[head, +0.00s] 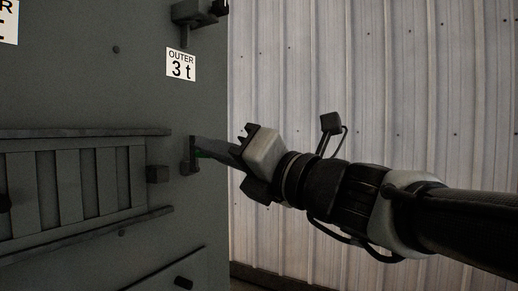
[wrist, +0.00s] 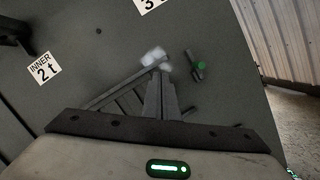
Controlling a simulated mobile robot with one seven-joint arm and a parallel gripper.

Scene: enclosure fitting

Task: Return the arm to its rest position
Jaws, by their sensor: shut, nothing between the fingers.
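My arm reaches in from the right in the head view. My gripper (head: 208,147) points left at a dark grey enclosure panel (head: 90,85). Its fingers are shut with nothing between them; the shut fingers also show in the wrist view (wrist: 161,75). Its tips are close to a small dark upright bracket (head: 189,155) on the panel, by the right end of a slatted vent. I cannot tell whether they touch.
The slatted vent (head: 75,190) has protruding rails above and below. A latch-like fitting (head: 188,15) juts out above the "OUTER 3 t" label (head: 181,65). A corrugated wall (head: 400,90) stands behind my arm.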

